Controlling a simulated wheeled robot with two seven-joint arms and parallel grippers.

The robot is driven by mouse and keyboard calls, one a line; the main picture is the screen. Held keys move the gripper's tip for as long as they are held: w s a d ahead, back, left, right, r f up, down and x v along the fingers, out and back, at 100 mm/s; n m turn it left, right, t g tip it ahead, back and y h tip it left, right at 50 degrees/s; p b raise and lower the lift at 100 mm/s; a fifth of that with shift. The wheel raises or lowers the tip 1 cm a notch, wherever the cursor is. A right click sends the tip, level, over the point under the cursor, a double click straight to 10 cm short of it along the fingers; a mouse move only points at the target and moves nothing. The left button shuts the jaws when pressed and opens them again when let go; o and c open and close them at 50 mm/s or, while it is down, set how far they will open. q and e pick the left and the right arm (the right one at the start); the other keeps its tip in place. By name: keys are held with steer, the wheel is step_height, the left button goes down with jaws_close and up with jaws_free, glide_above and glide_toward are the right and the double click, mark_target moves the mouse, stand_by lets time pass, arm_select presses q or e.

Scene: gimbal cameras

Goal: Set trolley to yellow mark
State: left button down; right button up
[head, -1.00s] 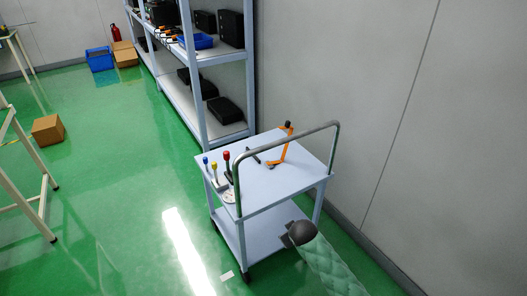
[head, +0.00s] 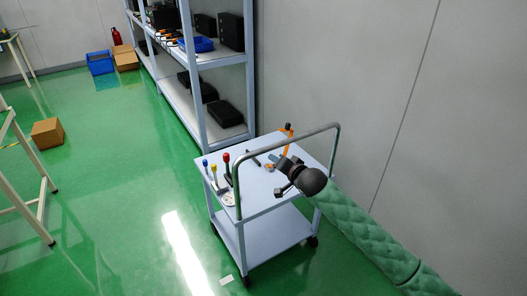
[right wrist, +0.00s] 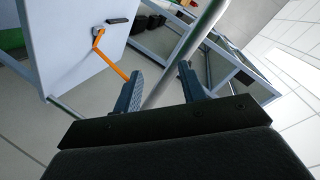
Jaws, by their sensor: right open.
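The pale blue trolley (head: 262,190) stands on the green floor beside the wall, with its grey tubular handle (head: 300,134) rising on the side toward me. My right gripper (head: 283,177) is open at the handle. In the right wrist view the handle bar (right wrist: 178,62) runs between the two fingers (right wrist: 160,88); I cannot tell whether they touch it. My left gripper is not in view.
The trolley top carries colored-knob tools and an orange tool (head: 289,143). A shelf rack (head: 203,92) stands just behind it and the grey wall (head: 370,90) is close on the right. A cardboard box (head: 47,133) lies left. The floor between is clear.

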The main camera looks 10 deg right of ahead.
mark_target(265, 151)
steer(key=w+a+m, duration=0.1)
steer(key=w+m, duration=0.1)
steer(key=w+a+m+y+p, duration=0.1)
steer(key=w+m, duration=0.1)
steer(key=m, duration=0.1)
steer(key=w+a+r+m+t+p, duration=0.1)
steer(key=w+m, duration=0.1)
steer(key=shift+w+a, duration=0.15)
steer(key=shift+a, duration=0.05)
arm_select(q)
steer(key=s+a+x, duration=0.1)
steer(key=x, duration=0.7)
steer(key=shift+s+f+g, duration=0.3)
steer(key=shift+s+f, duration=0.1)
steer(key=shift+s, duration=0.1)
arm_select(e)
steer(key=shift+w+a+f, duration=0.2)
steer(key=shift+w, duration=0.3)
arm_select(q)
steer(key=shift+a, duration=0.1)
arm_select(e)
steer(key=shift+c, duration=0.4)
jaws_close()
